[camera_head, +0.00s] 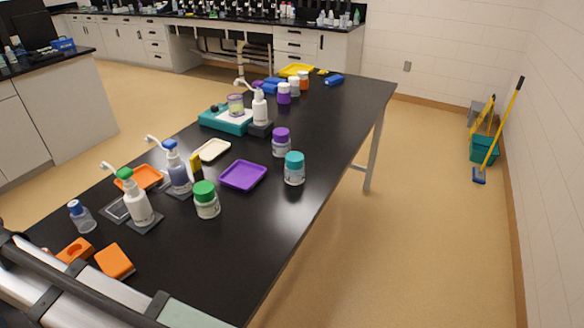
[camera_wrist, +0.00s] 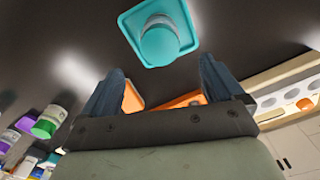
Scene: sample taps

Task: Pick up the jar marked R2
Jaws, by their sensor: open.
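I cannot read an R2 mark on any jar. In the head view, a green-lidded jar (camera_head: 206,199) stands upright on the black table, a teal-lidded jar (camera_head: 294,168) stands further right, and a purple-lidded jar (camera_head: 281,142) is behind it. More jars with purple (camera_head: 284,93), white and orange lids stand at the far end. In the wrist view, a teal round-topped jar (camera_wrist: 160,40) sits on a teal square tray (camera_wrist: 183,12), beyond my fingertips. My gripper (camera_wrist: 162,75) is open, with nothing between its fingers. I cannot make it out in the head view.
A purple tray (camera_head: 242,175), a cream tray (camera_head: 212,150) and an orange tray (camera_head: 139,178) lie among the jars. Pump bottles (camera_head: 137,207) stand at the left, with orange blocks (camera_head: 115,261) near the front. A teal device (camera_head: 226,119) is further back. The table's right side is clear.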

